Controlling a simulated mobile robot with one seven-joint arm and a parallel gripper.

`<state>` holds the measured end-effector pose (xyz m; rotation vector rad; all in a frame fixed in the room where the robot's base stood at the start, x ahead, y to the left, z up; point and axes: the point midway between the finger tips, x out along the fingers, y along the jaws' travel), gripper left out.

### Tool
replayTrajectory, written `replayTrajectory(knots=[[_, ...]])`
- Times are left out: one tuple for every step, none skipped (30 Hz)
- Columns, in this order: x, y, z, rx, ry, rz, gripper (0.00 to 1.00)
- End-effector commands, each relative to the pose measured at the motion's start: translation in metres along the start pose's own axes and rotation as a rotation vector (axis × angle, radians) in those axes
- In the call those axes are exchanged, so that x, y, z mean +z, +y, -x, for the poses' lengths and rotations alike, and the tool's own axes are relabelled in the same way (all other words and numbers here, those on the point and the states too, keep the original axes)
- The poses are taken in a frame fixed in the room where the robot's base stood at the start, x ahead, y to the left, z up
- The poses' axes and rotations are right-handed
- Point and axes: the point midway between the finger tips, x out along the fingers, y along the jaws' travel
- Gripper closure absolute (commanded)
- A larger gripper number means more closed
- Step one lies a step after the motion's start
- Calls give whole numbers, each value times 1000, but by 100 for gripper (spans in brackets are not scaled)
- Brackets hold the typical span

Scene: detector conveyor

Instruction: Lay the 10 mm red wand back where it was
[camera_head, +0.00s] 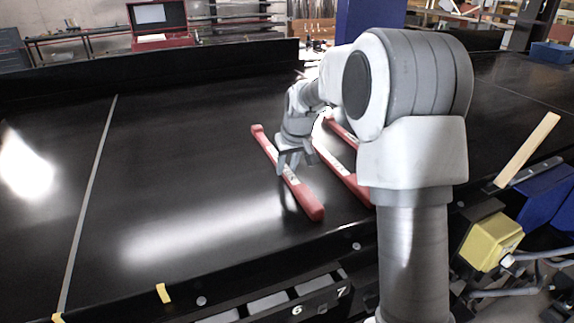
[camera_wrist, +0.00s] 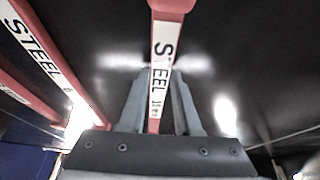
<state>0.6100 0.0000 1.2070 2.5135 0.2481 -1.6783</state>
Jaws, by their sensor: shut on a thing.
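A red wand (camera_head: 309,201) with a white label lies lengthwise in my gripper (camera_head: 288,162), left of two other red wands. In the wrist view, the held wand (camera_wrist: 172,6) runs up between the two fingers of my gripper (camera_wrist: 160,82), which is shut on it. Its label reads STEEL, but the size mark is too small to read surely. The wand is at or just above the black belt (camera_head: 170,180); I cannot tell whether it touches. A second red wand (camera_head: 349,178) and a third (camera_head: 342,132) are to its right, partly hidden by my arm.
The belt is clear to the left, with a pale line (camera_head: 88,205) across it. A yellow box (camera_head: 490,241) and a wooden strip (camera_head: 528,148) are at the right front edge. An open red case (camera_head: 160,24) stands behind the belt.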

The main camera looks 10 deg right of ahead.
Motion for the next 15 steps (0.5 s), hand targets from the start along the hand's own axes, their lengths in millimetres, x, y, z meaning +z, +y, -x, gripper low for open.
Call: replayTrajectory(knots=[[0,0,0,0,2,0,100],[0,0,0,0,2,0,100],[0,0,-2,0,2,0,100],[1,0,-3,0,2,0,100],[1,0,-2,0,1,0,63],[1,0,-2,0,0,0,55],[1,0,-2,0,0,0,50],[1,0,-2,0,0,0,45],[1,0,-2,0,0,0,38],[1,0,-2,0,0,0,38],[1,0,-2,0,0,0,38],[1,0,-2,0,0,0,38],[1,0,-2,0,0,0,38],[1,0,-2,0,0,0,38],[1,0,-2,0,0,0,38]])
